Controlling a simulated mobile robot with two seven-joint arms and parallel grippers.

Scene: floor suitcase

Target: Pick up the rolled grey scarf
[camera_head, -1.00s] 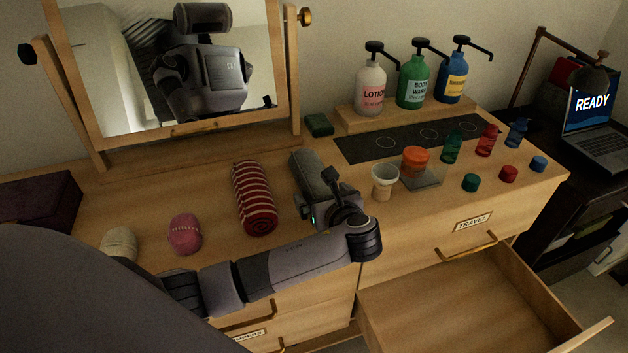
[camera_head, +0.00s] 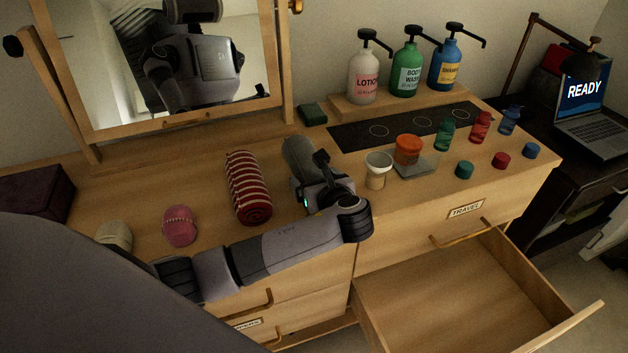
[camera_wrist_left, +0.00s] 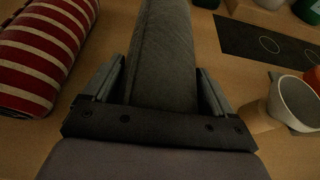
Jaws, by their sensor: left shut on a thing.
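The rolled grey scarf (camera_head: 298,152) is on the dresser top, right of the red-and-white striped roll (camera_head: 247,188). My left gripper (camera_head: 308,180) is shut on the scarf near its front end, and the wrist and fingers hide that end. In the left wrist view the scarf (camera_wrist_left: 163,50) runs lengthwise between the two fingers (camera_wrist_left: 162,88), one on each side. I cannot tell whether the scarf is clear of the wood. My right gripper is not in view.
Pink (camera_head: 180,226) and cream (camera_head: 115,236) rolls lie left. Pump bottles (camera_head: 409,72) stand behind. The open TRAVEL drawer (camera_head: 465,290) juts out at front right.

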